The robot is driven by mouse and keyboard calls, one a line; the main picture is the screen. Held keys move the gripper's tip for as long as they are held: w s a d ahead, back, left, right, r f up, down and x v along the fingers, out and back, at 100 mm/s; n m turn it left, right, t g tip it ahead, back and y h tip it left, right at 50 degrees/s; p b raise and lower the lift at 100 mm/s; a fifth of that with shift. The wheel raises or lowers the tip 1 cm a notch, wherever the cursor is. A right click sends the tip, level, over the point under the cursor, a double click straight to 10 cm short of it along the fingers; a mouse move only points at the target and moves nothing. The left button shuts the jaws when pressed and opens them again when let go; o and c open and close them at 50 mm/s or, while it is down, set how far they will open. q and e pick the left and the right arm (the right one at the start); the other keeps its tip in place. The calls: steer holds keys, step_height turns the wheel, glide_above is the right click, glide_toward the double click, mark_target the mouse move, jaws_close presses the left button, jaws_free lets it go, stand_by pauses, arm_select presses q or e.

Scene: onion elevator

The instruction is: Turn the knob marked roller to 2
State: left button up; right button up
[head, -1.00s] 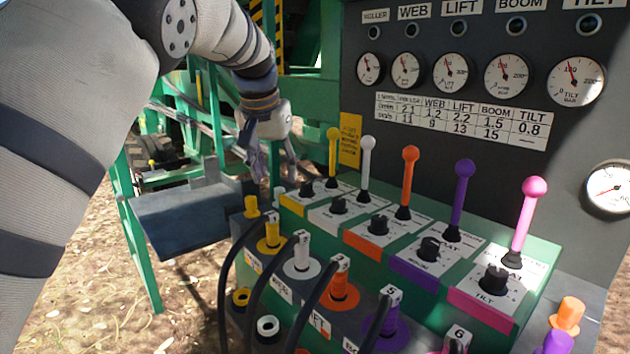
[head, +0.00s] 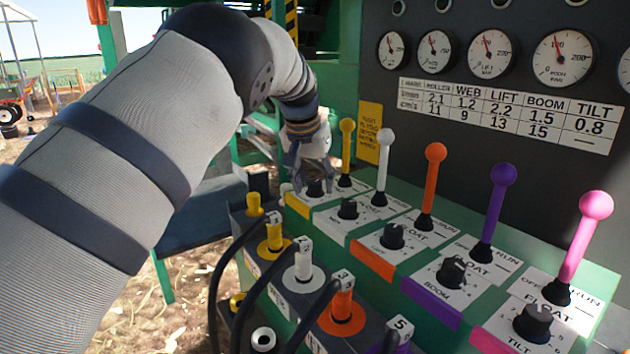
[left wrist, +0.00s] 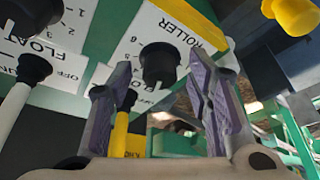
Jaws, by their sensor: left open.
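The roller knob (head: 315,188) is a black knob on a white plate at the far left end of the knob row, with a yellow strip on its front edge. In the left wrist view the black roller knob (left wrist: 159,64) sits beside the printed word ROLLER and numbers. My left gripper (head: 302,182) is at this knob. In the left wrist view my left gripper (left wrist: 160,80) is open, with one purple-grey finger on each side of the knob; I cannot tell whether they touch it. The knob's pointer direction is unclear. My right gripper is not in view.
Levers stand behind the knobs: yellow (head: 346,150), white (head: 383,165), orange (head: 430,180), purple (head: 493,210) and pink (head: 580,240). Hose couplings, including a white one (head: 303,270), stand in front. The gauge panel (head: 500,85) rises behind.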

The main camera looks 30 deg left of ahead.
arm_select(q)
jaws_close()
stand_by(0.3)
steer(key=shift+n+y, duration=0.4)
steer(key=shift+n, duration=0.7)
steer(key=shift+w+d+f+n+y, duration=0.1)
steer(key=shift+n+y, duration=0.2)
steer(key=shift+n, duration=0.4)
steer(key=n+g+b, duration=0.1)
steer(key=n, duration=0.1)
steer(key=shift+n+y, duration=0.4)
steer(key=shift+n+g+b, duration=0.3)
steer(key=shift+n+b, duration=0.05)
steer(key=shift+n, duration=0.25)
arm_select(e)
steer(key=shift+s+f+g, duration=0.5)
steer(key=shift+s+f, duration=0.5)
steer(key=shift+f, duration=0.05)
